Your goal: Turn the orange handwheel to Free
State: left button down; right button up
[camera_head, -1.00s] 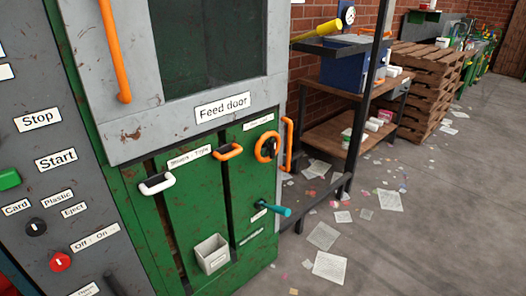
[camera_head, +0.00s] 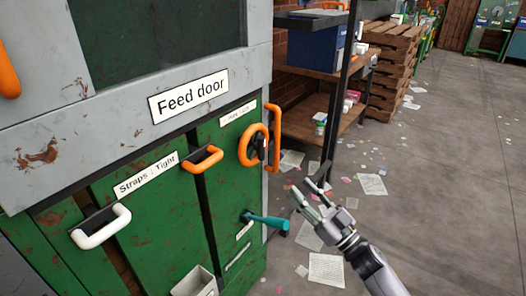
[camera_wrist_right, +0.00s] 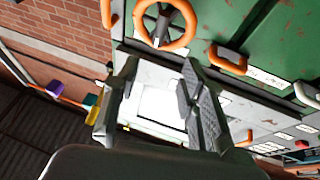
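The orange handwheel (camera_head: 253,145) is a ring with a dark hub on the upper right of the green machine front. A small white label (camera_head: 238,112) sits above it, its text too small to read. My right gripper (camera_head: 309,192) is to the right of and below the handwheel, in front of the machine and apart from it. In the right wrist view the handwheel (camera_wrist_right: 168,22) is at the top, beyond the fingertips. The right gripper (camera_wrist_right: 155,80) shows its two fingers spread with nothing between them. My left gripper is in no view.
An orange vertical handle (camera_head: 273,138) stands just right of the handwheel. An orange pull handle (camera_head: 204,160), a white handle (camera_head: 100,227) and a teal lever (camera_head: 268,222) are also on the front. A wooden shelf (camera_head: 310,128) stands behind at right. Papers litter the open floor.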

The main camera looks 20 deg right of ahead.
aim_at(264, 149)
jog(key=x, duration=1.5)
jog(key=shift+w+f, duration=0.1)
jog(key=shift+f, duration=0.1)
jog(key=shift+c, duration=0.3)
grip_shut()
